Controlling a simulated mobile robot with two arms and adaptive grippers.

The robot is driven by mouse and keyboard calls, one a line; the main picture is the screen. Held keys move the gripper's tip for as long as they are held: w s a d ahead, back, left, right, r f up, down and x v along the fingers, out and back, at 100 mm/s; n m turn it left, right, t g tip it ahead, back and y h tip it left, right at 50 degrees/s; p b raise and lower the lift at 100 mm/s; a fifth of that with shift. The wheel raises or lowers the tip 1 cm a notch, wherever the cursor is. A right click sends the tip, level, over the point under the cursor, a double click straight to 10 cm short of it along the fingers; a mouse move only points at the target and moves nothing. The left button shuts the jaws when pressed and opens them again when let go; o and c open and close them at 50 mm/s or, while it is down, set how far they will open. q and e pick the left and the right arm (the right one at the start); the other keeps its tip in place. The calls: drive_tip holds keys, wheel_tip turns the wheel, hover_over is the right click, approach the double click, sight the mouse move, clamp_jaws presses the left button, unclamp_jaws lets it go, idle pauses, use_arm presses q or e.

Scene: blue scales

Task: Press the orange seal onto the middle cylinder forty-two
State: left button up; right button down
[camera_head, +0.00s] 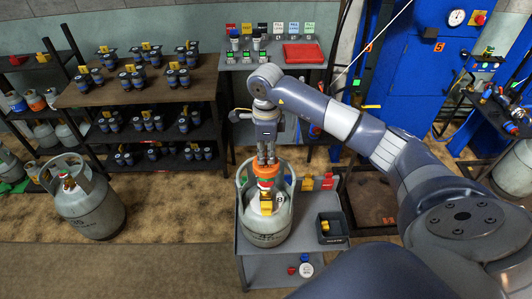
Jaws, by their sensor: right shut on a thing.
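A grey-white gas cylinder (266,232) stands upright on a small grey cart. It has an open collar around its valve and a yellow tag; I cannot read a number on it. My right gripper (266,160) points down over the collar and is shut on the orange seal (267,171). The seal is at the top of the cylinder's valve. I cannot tell whether it touches the valve or sits just above it. My left gripper is not in view.
The grey cart (243,246) also bears a dark bin (331,228) and red fittings behind the cylinder. Another cylinder (90,208) stands on the floor at left. Shelves with dark valves (143,92), a bench with a red tray (303,54) and a blue cabinet (412,70) stand behind.

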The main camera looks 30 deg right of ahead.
sight(266, 162)
wheel_tip(266, 162, down, 4)
drive_tip(key=b, duration=0.2)
drive_tip(key=shift+b, duration=0.35)
drive_tip(key=shift+f+b, duration=0.65)
drive_tip(key=shift+f, duration=0.15)
drive_tip(key=shift+b, duration=0.55)
idle(0.6)
drive_tip(key=shift+f+b, duration=1.35)
drive_tip(key=shift+f, duration=0.3)
drive_tip(key=c, duration=1.7)
unclamp_jaws()
